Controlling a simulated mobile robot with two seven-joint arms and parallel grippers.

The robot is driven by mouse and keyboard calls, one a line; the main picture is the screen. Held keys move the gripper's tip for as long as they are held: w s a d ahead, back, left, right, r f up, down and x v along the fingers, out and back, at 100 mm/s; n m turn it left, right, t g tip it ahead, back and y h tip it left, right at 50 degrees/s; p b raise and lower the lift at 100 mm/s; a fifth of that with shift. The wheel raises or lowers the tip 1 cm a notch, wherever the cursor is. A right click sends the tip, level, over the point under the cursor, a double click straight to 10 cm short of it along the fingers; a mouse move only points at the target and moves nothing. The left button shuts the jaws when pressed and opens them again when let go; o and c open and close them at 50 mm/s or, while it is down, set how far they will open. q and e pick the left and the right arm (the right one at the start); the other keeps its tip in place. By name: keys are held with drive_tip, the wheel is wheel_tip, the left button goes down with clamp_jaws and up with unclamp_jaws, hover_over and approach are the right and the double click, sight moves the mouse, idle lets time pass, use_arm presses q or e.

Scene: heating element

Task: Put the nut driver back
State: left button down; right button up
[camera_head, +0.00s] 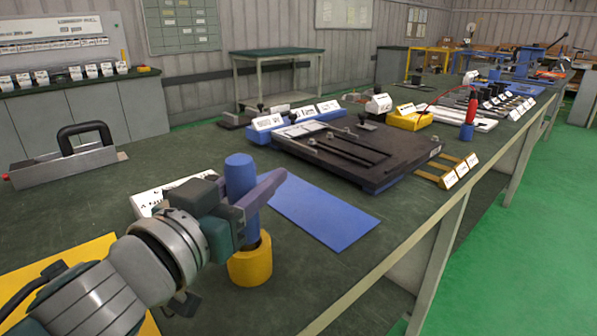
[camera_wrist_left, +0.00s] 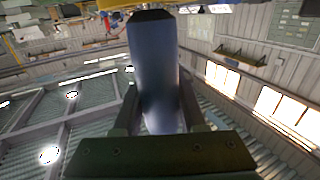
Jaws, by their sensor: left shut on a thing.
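The nut driver shows as a thick blue handle (camera_head: 240,174), standing upright. My left gripper (camera_head: 256,196) is shut on it, with its fingers around the handle. A yellow round holder (camera_head: 250,266) stands on the bench directly below. The lower end of the nut driver meets the holder's opening; I cannot tell how deep it sits inside. In the left wrist view the handle (camera_wrist_left: 155,65) is dark blue and lies between the two fingers. My right gripper is not in view.
A blue mat (camera_head: 325,212) lies bare right of the holder. A dark plate fixture (camera_head: 365,150) stands behind it. A grey tool with a black handle (camera_head: 85,145) is at the left. A white label (camera_head: 150,200) lies behind my wrist. A yellow sheet (camera_head: 60,265) lies at front left.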

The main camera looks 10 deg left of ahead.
use_arm(q)
drive_tip(key=shift+f, duration=0.15)
drive_tip(key=shift+c, duration=2.3)
unclamp_jaws()
drive_tip(key=shift+s, duration=0.25)
drive_tip(key=p+v, duration=0.1)
drive_tip(key=v, duration=1)
drive_tip(key=shift+s+r, duration=0.2)
drive_tip(key=shift+r, duration=0.05)
drive_tip(key=shift+a, duration=0.15)
